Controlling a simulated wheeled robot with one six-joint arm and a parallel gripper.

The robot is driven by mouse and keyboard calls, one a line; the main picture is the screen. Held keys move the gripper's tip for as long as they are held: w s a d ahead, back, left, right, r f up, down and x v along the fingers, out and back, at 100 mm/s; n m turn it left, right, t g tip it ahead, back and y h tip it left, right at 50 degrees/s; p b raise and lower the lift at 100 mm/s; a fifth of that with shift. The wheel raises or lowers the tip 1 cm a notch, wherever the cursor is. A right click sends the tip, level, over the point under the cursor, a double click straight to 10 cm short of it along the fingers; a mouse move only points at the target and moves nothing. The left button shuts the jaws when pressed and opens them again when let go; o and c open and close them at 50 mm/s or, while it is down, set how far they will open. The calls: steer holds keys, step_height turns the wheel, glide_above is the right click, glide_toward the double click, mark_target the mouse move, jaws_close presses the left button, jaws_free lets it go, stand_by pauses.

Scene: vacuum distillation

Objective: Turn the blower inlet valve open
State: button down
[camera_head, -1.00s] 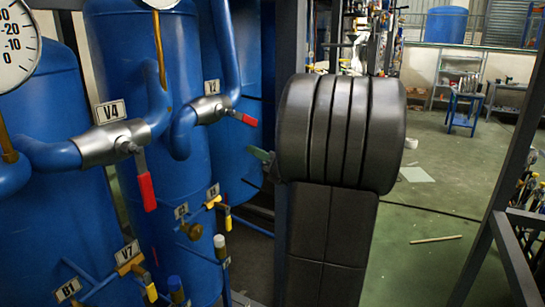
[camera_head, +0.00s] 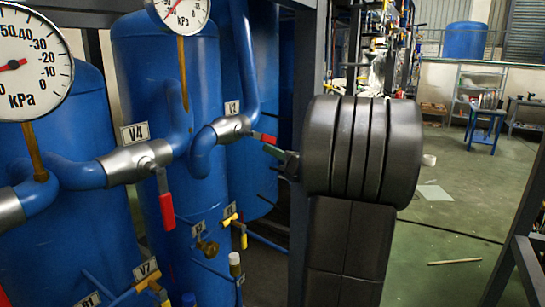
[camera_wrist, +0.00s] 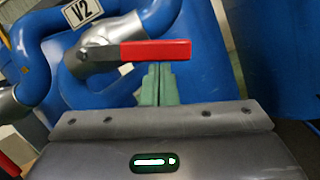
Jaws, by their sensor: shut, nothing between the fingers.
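The V2 valve (camera_head: 232,128) has a silver body on a blue pipe, below a white V2 tag (camera_head: 232,107). Its red handle (camera_head: 265,138) points right and slightly down; in the wrist view the red handle (camera_wrist: 155,50) lies nearly level across the picture. My gripper (camera_head: 271,151) has green fingers, shut and empty, just below the handle. In the wrist view my gripper (camera_wrist: 157,70) has its fingertips right at the handle's lower edge; I cannot tell whether they touch. No label names the blower inlet valve.
The V4 valve (camera_head: 135,160) at left has a red handle (camera_head: 166,210) hanging down. Smaller yellow-handled valves (camera_head: 233,220) sit below. Blue tanks (camera_head: 165,90) and pressure gauges (camera_head: 30,65) fill the left. A dark frame post (camera_head: 305,60) stands close to my arm. Floor at right is open.

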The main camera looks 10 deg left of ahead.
steer(key=shift+w+d+r+n+g+y+p, duration=0.15)
steer(key=shift+w+r+n+p, duration=0.15)
steer(key=shift+r+n, duration=0.25)
steer(key=shift+w+d+r+n+g+y+p, duration=0.1)
steer(key=shift+w+r+n+g+y+p, duration=0.15)
steer(key=shift+r+n, duration=0.3)
steer(key=shift+w, duration=0.2)
steer(key=s+d+f+b, duration=0.3)
steer(key=d+f, duration=0.3)
steer(key=d, duration=0.3)
steer(key=shift+s+f+b, duration=0.2)
steer(key=shift+s+b, duration=0.15)
steer(key=shift+s, duration=0.2)
